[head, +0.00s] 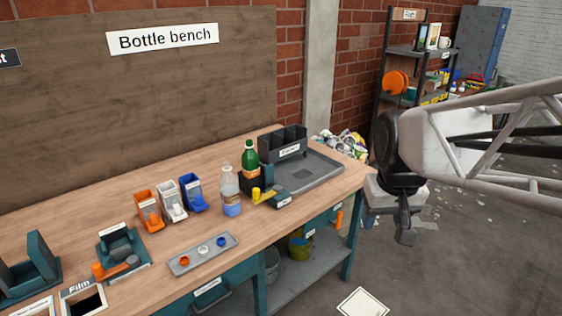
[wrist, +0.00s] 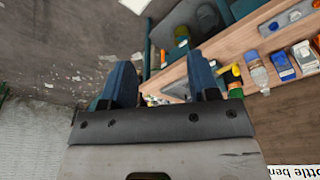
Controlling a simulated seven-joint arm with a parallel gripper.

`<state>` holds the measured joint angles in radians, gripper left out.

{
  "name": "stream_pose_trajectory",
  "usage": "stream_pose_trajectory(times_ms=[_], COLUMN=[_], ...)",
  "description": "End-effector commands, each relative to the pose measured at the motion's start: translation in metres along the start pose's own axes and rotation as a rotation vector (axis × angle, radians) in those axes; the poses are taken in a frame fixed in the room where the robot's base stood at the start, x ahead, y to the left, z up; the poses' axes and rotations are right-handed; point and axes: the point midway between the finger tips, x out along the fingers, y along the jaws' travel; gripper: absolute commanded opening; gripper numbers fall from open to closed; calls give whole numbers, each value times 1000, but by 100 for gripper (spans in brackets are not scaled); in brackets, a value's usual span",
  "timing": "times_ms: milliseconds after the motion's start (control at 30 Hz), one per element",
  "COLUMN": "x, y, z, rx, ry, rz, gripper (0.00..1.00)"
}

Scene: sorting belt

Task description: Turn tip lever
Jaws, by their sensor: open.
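A yellow lever (head: 262,196) sticks out from a small teal holder (head: 284,200) on the bench, in front of a green bottle (head: 250,160). Its lettering is too small to read. Something yellow, likely this lever, shows in the wrist view (wrist: 231,75) right of my fingers. My gripper (head: 405,232) hangs off the bench's right end over the floor, well apart from the lever. In the wrist view my gripper (wrist: 162,88) has its two blue fingers apart with nothing between them.
A grey tray (head: 318,178) and black divided box (head: 290,153) lie behind right. Orange, white and blue dispensers (head: 170,200) stand left. Open floor surrounds my gripper.

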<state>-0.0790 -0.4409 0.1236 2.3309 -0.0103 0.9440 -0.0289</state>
Motion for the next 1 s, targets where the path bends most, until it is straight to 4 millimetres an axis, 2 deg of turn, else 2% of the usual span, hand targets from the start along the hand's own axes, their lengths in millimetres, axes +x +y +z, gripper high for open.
stream_pose_trajectory(times_ms=[100, 467, 767, 1000], x=[4, 23, 52, 82], y=[-9, -41, -77, -112], z=[-32, -120, -190, -242], rx=[-34, -129, -209, -272], ry=[-13, -45, -73, -95], rz=[-4, -16, -25, -32], gripper=[55, 55, 55, 55])
